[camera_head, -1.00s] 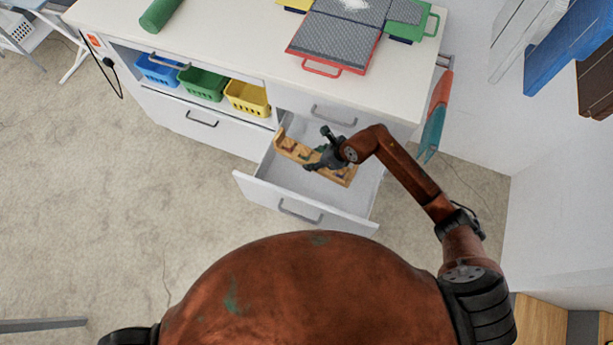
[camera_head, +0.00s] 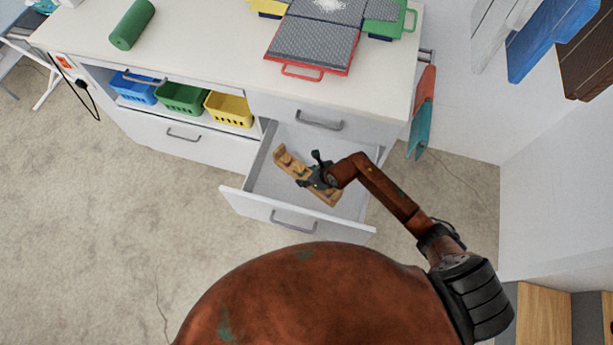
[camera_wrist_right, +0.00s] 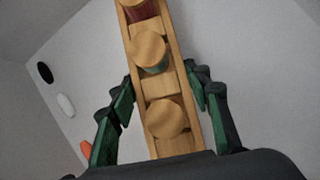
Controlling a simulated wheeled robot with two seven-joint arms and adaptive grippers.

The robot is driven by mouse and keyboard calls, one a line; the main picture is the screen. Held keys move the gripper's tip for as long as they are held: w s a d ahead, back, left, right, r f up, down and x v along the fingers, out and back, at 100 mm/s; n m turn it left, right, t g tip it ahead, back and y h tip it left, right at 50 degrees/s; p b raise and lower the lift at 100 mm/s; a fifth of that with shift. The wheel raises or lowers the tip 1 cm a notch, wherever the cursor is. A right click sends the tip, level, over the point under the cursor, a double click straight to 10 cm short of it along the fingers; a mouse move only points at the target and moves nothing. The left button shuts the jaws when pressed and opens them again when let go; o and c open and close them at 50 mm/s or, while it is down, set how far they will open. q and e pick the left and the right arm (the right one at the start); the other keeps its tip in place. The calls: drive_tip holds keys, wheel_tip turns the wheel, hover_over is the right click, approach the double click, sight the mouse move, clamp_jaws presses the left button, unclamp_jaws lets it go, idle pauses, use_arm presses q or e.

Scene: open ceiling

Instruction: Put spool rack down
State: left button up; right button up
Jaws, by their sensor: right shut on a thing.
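The spool rack (camera_head: 289,161) is a long, narrow light-wood holder with round wooden spools along it. It lies diagonally within the outline of the open drawer (camera_head: 266,178); whether it touches the drawer floor I cannot tell. My right gripper (camera_head: 312,178) is shut on the rack near its middle. In the right wrist view the rack (camera_wrist_right: 153,85) runs between the green-padded fingers of my right gripper (camera_wrist_right: 160,88), and several spools show end-on. My left gripper is out of view.
The drawer front with its grey handle (camera_head: 293,223) is pulled out below the white counter (camera_head: 200,52). Blue, green and yellow baskets (camera_head: 229,109) stand in the shelf to the left. A red-edged tray (camera_head: 310,48) lies on top. Carpet is clear at left.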

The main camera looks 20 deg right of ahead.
drive_tip(key=shift+f, duration=0.7)
drive_tip(key=shift+r, duration=0.15)
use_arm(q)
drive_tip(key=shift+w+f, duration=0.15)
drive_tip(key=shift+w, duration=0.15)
use_arm(e)
drive_tip(key=o, duration=1.4)
